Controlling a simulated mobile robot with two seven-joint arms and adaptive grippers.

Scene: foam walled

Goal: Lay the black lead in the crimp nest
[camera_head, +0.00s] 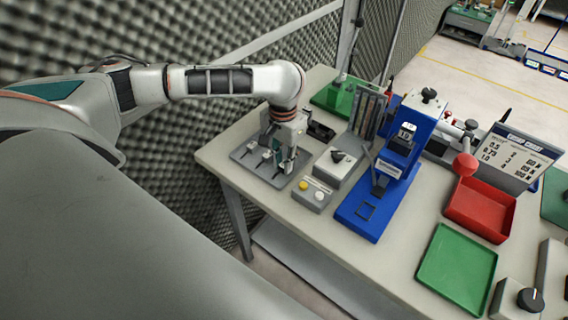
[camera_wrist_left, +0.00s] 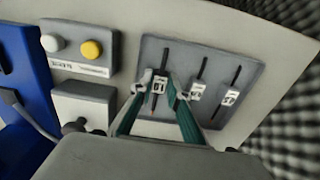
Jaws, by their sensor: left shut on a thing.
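My left gripper (camera_wrist_left: 160,90) is shut on a black lead (camera_wrist_left: 165,55) with a white numbered tag, at the grey tray (camera_wrist_left: 184,48). In the head view the left gripper (camera_head: 288,164) points down over the right part of this tray (camera_head: 240,155). Two more dark leads with white tags, a middle one (camera_wrist_left: 205,66) and an outer one (camera_wrist_left: 237,74), lie in the tray beside the held one. The blue crimp press (camera_head: 398,150) stands to the right; I cannot make out its nest clearly. My right gripper is not in view.
A button box (camera_head: 312,194) with a yellow and a white button and a box with a black knob (camera_head: 337,168) stand between tray and press. A red bin (camera_head: 480,212) and a green tray (camera_head: 456,268) lie farther right. Foam wall is behind the arm.

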